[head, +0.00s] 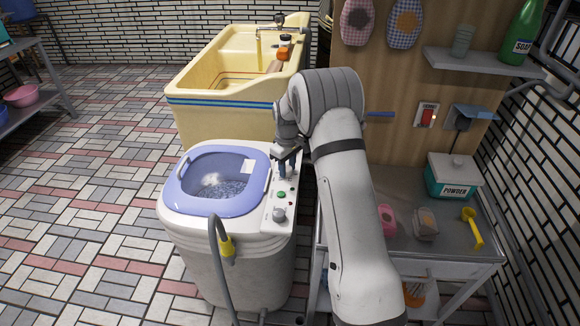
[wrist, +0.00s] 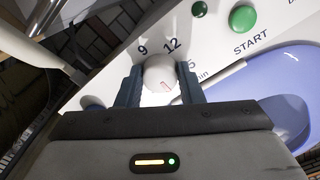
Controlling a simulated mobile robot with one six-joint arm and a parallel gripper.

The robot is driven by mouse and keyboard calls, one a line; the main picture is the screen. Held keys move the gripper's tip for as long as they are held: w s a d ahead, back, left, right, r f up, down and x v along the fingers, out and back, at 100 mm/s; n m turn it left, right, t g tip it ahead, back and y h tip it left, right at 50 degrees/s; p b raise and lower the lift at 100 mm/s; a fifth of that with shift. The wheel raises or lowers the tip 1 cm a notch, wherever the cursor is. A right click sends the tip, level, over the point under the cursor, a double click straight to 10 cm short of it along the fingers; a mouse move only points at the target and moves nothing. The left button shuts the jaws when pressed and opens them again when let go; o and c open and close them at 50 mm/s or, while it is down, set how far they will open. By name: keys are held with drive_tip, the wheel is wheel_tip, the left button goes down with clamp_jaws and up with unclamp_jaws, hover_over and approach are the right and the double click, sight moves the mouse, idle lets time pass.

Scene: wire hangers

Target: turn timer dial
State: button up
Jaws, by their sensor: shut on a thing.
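The timer dial (wrist: 159,73) is a small pale round knob with a red mark on its face. The printed numbers 9 and 12 show above it, and part of "min" shows to its right. My gripper (wrist: 160,84) is shut on the dial, with one dark finger on each side. In the head view my gripper (head: 286,165) reaches down to the far end of the washing machine's control panel (head: 265,218), and it hides the dial there.
A green START button (wrist: 242,18) is close to the dial. The washing machine's open blue-rimmed tub (head: 172,198) is left of the panel. A yellow sink (head: 215,119) stands behind, and a side table (head: 393,248) is at right.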

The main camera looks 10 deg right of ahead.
drive_tip(key=shift+s+d, duration=0.1)
drive_tip(key=shift+d, duration=0.2)
drive_tip(key=shift+a, duration=0.3)
drive_tip(key=m, duration=0.4)
drive_tip(key=shift+a+r+m+p, duration=0.15)
drive_tip(key=shift+m+p, duration=0.2)
drive_tip(key=shift+m, duration=0.05)
drive_tip(key=m, duration=0.4)
drive_tip(key=shift+w, duration=0.2)
drive_tip(key=shift+m, duration=1.4)
drive_tip(key=o, duration=1)
drive_tip(key=shift+s, duration=0.1)
